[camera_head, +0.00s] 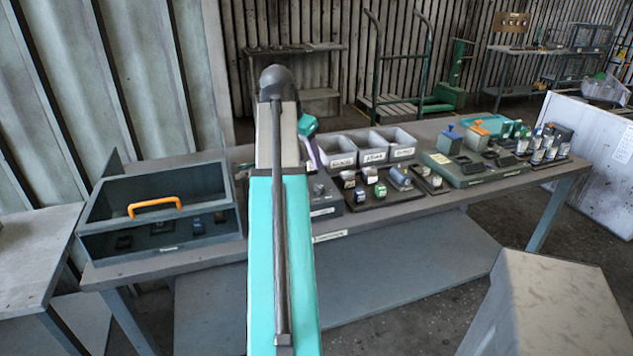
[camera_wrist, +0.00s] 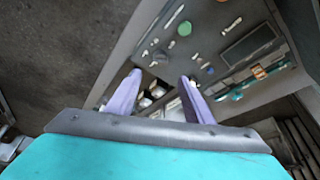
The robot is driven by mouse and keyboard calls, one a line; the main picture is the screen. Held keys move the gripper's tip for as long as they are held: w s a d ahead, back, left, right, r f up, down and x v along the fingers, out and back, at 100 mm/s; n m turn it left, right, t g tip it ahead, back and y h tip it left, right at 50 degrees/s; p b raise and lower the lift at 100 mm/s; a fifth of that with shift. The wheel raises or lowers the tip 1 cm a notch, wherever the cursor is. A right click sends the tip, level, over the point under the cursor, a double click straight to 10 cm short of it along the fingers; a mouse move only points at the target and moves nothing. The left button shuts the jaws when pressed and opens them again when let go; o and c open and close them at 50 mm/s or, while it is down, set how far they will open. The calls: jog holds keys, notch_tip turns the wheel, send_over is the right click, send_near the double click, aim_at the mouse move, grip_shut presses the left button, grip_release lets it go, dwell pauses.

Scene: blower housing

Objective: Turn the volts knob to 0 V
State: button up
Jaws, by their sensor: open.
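My gripper (camera_wrist: 160,82) shows in the wrist view as two pale purple fingers, spread apart with nothing between them. In the head view my arm covers the middle of the bench, and only a purple part of my gripper (camera_head: 315,152) shows beside it. A dark grey box (camera_head: 325,197) with a white label stands just right of my arm, partly hidden. In the wrist view, a grey surface (camera_wrist: 225,65) with small parts and a round green piece (camera_wrist: 184,28) lies beyond the fingers, tilted in the picture.
An open dark tool box (camera_head: 212,190) with an orange handle (camera_head: 155,206) stands at the bench's left end. Three grey labelled bins (camera_head: 371,138) are behind small parts on a dark tray (camera_head: 372,207). A green-grey fixture (camera_head: 480,182) stands right. The bench's front strip (camera_head: 430,208) is partly clear.

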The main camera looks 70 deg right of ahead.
aim_at(317, 188)
jog(key=shift+p+x, duration=0.75)
jog(key=shift+x, duration=4.9)
jog(key=shift+c, duration=0.2)
jog(key=c, duration=1)
